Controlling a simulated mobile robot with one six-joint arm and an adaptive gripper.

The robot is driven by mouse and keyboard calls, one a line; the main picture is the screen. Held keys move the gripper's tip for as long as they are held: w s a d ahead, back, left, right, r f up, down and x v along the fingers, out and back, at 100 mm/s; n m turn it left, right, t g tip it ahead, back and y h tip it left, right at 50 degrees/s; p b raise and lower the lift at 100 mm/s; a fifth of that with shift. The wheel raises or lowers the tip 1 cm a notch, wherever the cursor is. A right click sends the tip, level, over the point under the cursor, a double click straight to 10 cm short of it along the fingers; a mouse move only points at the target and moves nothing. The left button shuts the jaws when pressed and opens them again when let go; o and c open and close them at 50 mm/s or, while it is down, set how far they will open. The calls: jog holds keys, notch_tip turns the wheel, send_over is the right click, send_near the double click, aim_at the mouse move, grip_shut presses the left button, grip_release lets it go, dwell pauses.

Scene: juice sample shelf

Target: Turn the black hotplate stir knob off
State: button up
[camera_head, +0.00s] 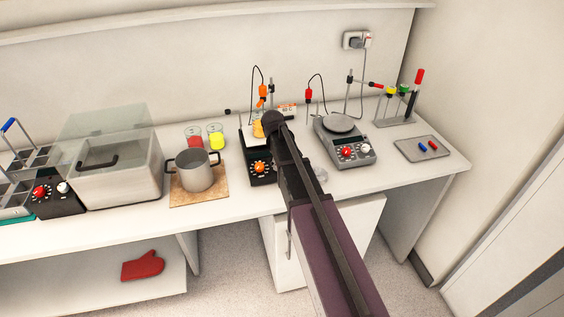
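The black hotplate (263,181) stands on the bench near the middle of the camera_head view. Its front shows an orange knob (259,167) on the left part. My arm covers the right side of the hotplate, so a second knob there cannot be seen. A vessel with orange content (258,130) is partly visible on top. My arm reaches from the bottom of the picture over the bench, with its dark far end (272,122) over the back of the hotplate. The gripper's fingers cannot be made out, nor whether they touch anything.
A grey hotplate (352,160) with red and white knobs stands right of my arm. A metal pot (194,175) on a wooden board (213,195) stands left, with red (194,138) and yellow (216,139) beakers behind. A small tray (404,155) lies far right.

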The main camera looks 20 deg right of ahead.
dwell(0.4)
jog(key=m+y, duration=0.1)
jog(key=m, duration=0.5)
jog(key=shift+g+y, duration=0.3)
jog(key=shift+y, duration=0.1)
notch_tip(320, 180, up, 14)
jog(key=p, duration=1.4)
jog(key=s+a+f+b, duration=0.2)
jog(key=s+f+b, duration=0.7)
jog(key=s, duration=0.2)
jog(key=s+a+f+b, duration=0.2)
jog(key=s+f+b, duration=0.7)
jog(key=s, duration=0.2)
jog(key=shift+f+m+b, duration=0.3)
jog(key=shift+f, duration=0.1)
